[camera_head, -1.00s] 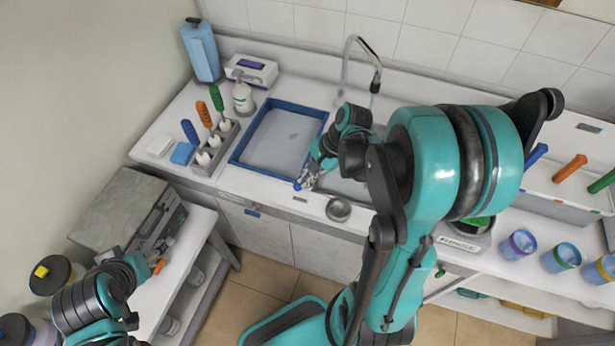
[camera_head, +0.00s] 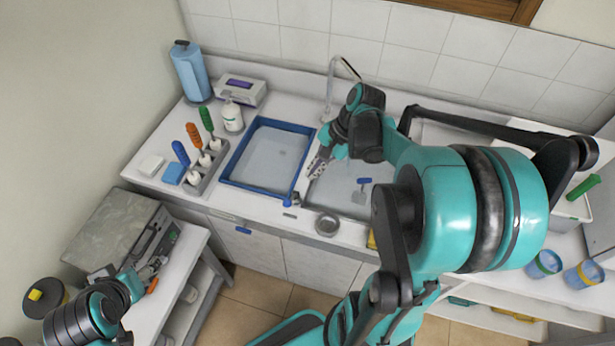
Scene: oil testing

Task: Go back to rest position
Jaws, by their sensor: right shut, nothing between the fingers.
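My right arm reaches across the sink, and its gripper (camera_head: 318,165) is shut and empty. It is above the right edge of the blue-rimmed tray (camera_head: 237,186), beside the sink basin. My left gripper (camera_head: 152,268) is low at the left, over the side table by the grey box-shaped device. It is small and dark here, so its finger opening cannot be made out. A small orange item (camera_head: 152,286) is beside its fingers; I cannot tell whether they touch.
A rack (camera_head: 205,175) with blue-, orange- and green-handled tools stands left of the tray. A bottle (camera_head: 232,117), a faucet (camera_head: 331,85) and a round metal dish (camera_head: 327,225) are nearby. Cups (camera_head: 543,264) stand at the right. My right arm hides much of the right counter.

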